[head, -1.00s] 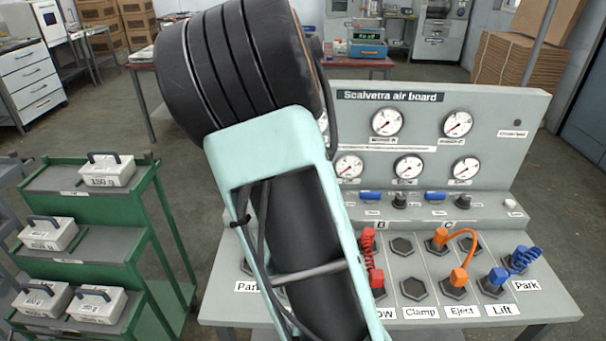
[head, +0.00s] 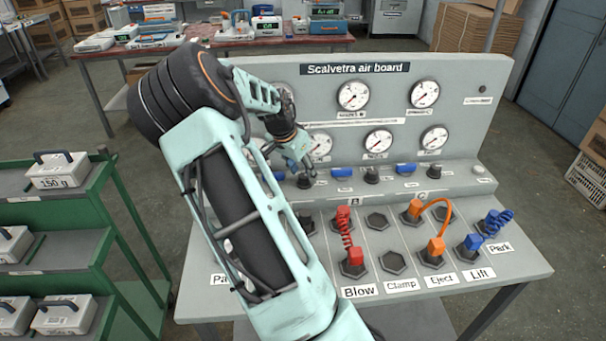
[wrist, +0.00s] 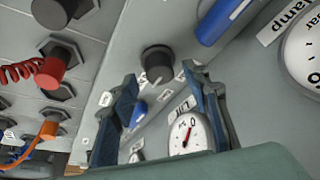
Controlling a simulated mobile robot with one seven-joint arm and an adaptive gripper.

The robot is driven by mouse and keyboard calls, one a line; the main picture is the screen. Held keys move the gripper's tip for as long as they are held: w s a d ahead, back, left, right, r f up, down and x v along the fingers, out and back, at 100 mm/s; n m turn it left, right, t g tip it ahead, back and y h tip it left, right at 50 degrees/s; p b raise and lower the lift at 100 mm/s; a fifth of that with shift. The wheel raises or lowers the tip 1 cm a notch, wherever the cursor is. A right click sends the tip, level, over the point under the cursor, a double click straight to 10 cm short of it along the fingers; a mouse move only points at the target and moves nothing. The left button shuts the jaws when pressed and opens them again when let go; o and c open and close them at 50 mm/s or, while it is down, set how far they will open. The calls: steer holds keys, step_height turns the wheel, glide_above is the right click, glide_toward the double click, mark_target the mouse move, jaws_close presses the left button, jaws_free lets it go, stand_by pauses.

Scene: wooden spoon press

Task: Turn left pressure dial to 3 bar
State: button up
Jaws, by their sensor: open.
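The left pressure dial (head: 305,181) is a short black knob on the sloped ledge of the grey air board (head: 400,95). My gripper (head: 300,164) is over it, partly covering it in the head view. In the wrist view the black knob (wrist: 157,60) lies just beyond and between the fingertips of my open gripper (wrist: 160,78). I cannot tell whether the fingers touch it. A gauge (head: 319,144) sits above the ledge, partly behind my gripper; its reading is too small to tell. My arm hides the board's left part.
Other black knobs (head: 372,175) and blue levers (head: 405,169) line the ledge, close beside my gripper. Red (head: 345,230) and orange (head: 437,247) hoses stand on the lower panel. A green cart (head: 120,245) with weights is at the left.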

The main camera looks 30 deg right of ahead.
steer(key=shift+w+d+f, duration=0.1)
steer(key=shift+d+f, duration=0.1)
steer(key=shift+f, duration=0.35)
steer(key=c, duration=1.1)
